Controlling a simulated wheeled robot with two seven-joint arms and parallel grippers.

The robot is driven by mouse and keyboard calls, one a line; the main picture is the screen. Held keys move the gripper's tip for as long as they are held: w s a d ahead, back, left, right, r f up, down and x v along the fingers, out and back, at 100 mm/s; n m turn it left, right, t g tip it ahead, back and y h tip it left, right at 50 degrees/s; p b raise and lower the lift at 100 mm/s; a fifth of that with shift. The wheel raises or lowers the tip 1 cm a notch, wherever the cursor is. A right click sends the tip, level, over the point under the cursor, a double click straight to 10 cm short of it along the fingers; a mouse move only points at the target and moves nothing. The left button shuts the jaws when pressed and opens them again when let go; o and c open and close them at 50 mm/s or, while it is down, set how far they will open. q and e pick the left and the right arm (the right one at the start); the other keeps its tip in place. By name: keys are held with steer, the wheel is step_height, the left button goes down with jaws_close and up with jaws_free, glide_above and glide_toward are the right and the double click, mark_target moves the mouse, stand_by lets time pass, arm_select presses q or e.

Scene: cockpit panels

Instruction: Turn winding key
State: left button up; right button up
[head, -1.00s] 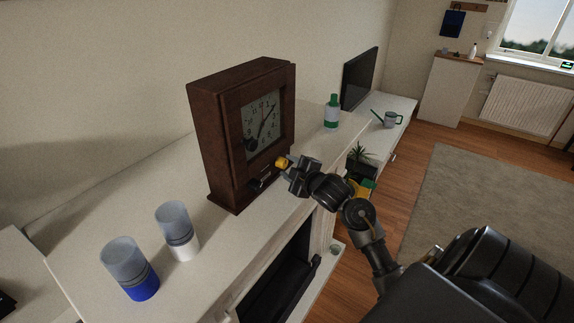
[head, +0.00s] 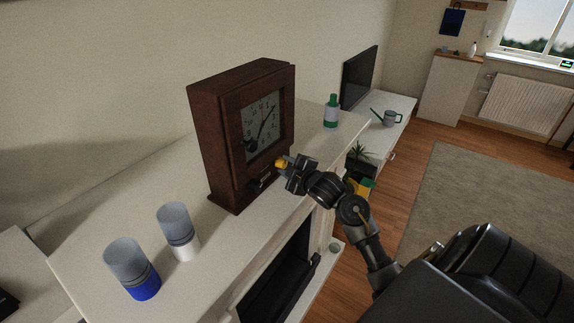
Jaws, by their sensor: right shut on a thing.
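A dark brown wooden clock (head: 222,150) stands upright on the white mantel, its pale dial (head: 262,122) facing right. My right gripper (head: 285,166) is in front of the lower part of the clock, just below the dial, and is shut on a small yellow piece (head: 281,163), which appears to be the winding key. The fingers hide most of the piece, and I cannot tell whether it sits in the clock. A small dark part (head: 262,183) shows low on the clock's front. My left gripper is not in view.
Two glass-topped jars, one blue (head: 143,284) and one white (head: 184,248), stand on the mantel (head: 222,235) at the near left.

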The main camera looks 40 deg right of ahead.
steer(key=m+y+p, duration=0.1)
steer(key=p, duration=0.3)
steer(key=r+m+g+p, duration=0.1)
steer(key=m+p, duration=0.1)
steer(key=p, duration=0.2)
steer(key=shift+d+g+y, duration=0.2)
steer(key=shift+g+y, duration=0.1)
steer(key=shift+y, duration=0.1)
steer(key=shift+w+m+y+p, duration=0.1)
steer(key=shift+m+y+p, duration=0.3)
steer(key=shift+m+p, duration=0.3)
steer(key=shift+d+f+m+g+y, duration=0.2)
steer(key=shift+m+g+y, duration=0.35)
steer(key=shift+m, duration=0.25)
steer(key=m+y, duration=0.3)
steer(key=shift+w+d+g, duration=0.1)
steer(key=shift+d+g, duration=0.2)
steer(key=shift+g, duration=0.05)
steer(key=m+y, duration=0.2)
steer(key=shift+d+m, duration=0.15)
steer(key=shift+m, duration=0.25)
steer(key=shift+w+d+f+m+y, duration=0.1)
steer(key=shift+f+m+y, duration=0.05)
steer(key=shift+m+y, duration=0.8)
steer(key=shift+m, duration=0.25)
steer(key=o, duration=0.7)
steer(key=shift+f, duration=0.1)
